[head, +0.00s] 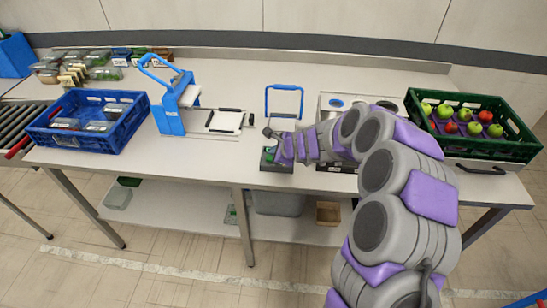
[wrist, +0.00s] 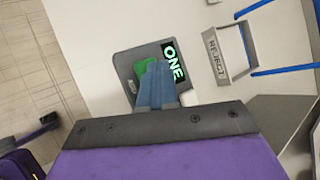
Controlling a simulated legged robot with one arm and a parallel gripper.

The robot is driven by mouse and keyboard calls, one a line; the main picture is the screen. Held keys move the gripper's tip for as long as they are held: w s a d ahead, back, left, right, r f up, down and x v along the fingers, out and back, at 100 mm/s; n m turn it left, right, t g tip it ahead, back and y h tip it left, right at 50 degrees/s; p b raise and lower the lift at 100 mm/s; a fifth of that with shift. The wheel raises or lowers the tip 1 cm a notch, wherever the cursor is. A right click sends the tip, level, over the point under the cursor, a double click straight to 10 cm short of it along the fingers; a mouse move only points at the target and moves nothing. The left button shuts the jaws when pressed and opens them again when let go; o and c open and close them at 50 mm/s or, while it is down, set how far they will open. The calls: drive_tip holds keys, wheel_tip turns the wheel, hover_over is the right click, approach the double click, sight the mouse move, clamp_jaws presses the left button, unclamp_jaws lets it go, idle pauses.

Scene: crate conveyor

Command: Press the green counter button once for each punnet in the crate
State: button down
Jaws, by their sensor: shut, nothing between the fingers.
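The counter (head: 276,160) is a small dark grey box at the table's front edge. I cannot tell whether the tips touch the button. In the head view my gripper (head: 272,140) is right above the counter. The blue crate (head: 56,140) at the left holds a few clear-lidded punnets (head: 98,127).
A blue-handled press-like stand (head: 168,118) and a white plate (head: 226,121) stand left of the counter. A blue wire frame (head: 284,88) has a "REJECT" plate (wrist: 215,55). A green crate (head: 484,147) of apples is at the right. More punnets (head: 105,73) lie back left.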

drive_tip(key=shift+f+b, duration=0.4)
drive_tip(key=shift+f, duration=0.15)
idle(0.5)
idle(0.4)
drive_tip(key=shift+r+p, duration=1)
drive_tip(key=shift+r+p, duration=2.4)
drive_tip(key=shift+r, duration=0.05)
idle(0.4)
